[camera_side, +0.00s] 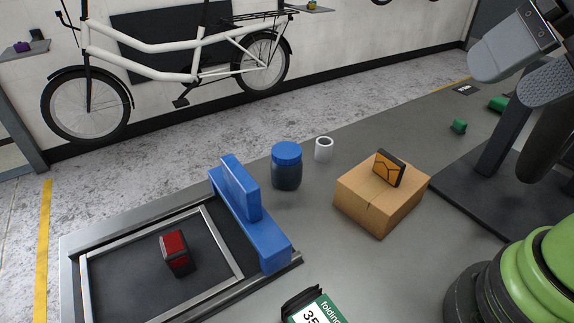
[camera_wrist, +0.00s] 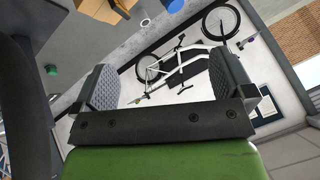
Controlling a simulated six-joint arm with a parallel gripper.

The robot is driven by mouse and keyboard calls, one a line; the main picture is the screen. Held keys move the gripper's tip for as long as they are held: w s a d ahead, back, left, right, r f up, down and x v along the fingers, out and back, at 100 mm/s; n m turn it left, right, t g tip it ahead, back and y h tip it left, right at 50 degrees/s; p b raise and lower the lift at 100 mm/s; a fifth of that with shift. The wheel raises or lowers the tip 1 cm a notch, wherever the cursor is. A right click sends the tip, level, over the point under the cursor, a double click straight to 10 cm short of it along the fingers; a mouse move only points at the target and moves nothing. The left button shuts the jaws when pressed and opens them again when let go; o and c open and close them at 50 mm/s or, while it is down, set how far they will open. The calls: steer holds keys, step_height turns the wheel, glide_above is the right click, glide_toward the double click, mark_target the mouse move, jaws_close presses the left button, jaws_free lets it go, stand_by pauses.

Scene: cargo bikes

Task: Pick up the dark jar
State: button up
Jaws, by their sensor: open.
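In the wrist view my gripper (camera_wrist: 165,82) also shows spread, empty fingers, facing the wall and a bike. A blue patch at the top edge of the wrist view (camera_wrist: 175,5) looks like the jar's lid, mostly cut off.
A cardboard box (camera_side: 375,208) with an orange-and-black item (camera_side: 389,168) on top stands right of the jar. A blue block (camera_side: 262,237) stands left, by a framed tray (camera_side: 120,285) holding a red-and-black object (camera_side: 176,252).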

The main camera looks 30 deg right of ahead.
steer(key=shift+w, duration=0.1)
steer(key=g+h, duration=0.3)
glide_above(287, 151)
steer(key=s+d, duration=0.2)
steer(key=s, duration=0.4)
step_height(287, 151, down, 11)
steer(key=w+f, duration=0.1)
steer(key=f, duration=0.2)
steer(key=w+a+f, duration=0.1)
steer(key=w+f, duration=0.1)
steer(key=f, duration=0.1)
steer(key=w+a+f, duration=0.1)
steer(key=f, duration=0.3)
steer(key=shift+w, duration=0.3)
steer(key=shift+x, duration=2.9)
steer(key=shift+s+a, duration=0.1)
steer(key=shift+a, duration=0.1)
steer(key=c, duration=1.1)
